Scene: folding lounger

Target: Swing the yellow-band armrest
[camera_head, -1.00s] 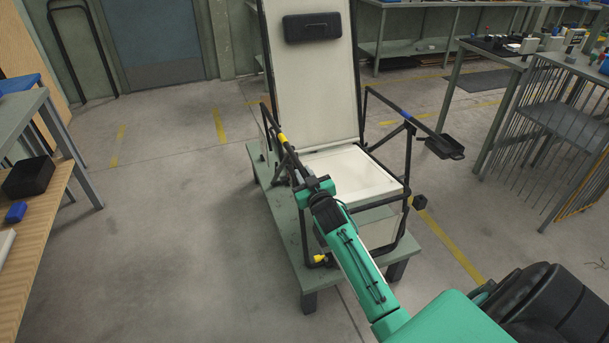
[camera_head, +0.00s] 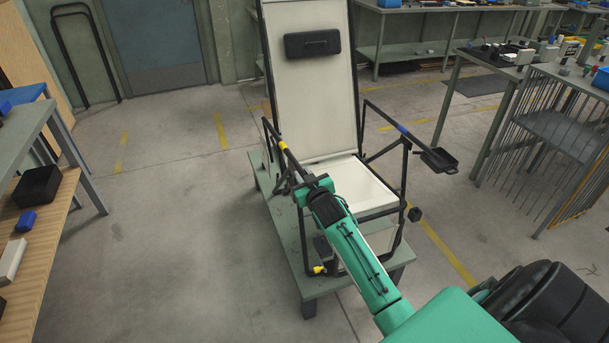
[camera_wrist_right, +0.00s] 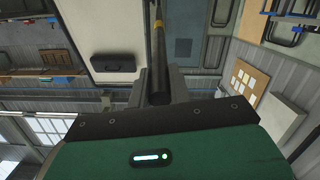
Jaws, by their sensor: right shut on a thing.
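The lounger has a pale tall back (camera_head: 313,90) and a pale seat (camera_head: 362,188) in a black tube frame. Its yellow-band armrest (camera_head: 283,146) runs along the left side of the seat, from the frame at the back towards me. My right gripper (camera_head: 312,184) is shut on the near part of this armrest. In the right wrist view the dark bar (camera_wrist_right: 158,70) lies between the two fingers (camera_wrist_right: 158,88), with the yellow band (camera_wrist_right: 158,24) beyond them. The blue-band armrest (camera_head: 402,129) is on the right side. My left gripper is out of view.
The lounger stands on a low green platform (camera_head: 287,246). A black tray (camera_head: 438,160) sits at the end of the blue-band armrest. A workbench with a wooden shelf (camera_head: 50,237) is at the left, a wire rack (camera_head: 553,150) at the right. Floor left of the platform is clear.

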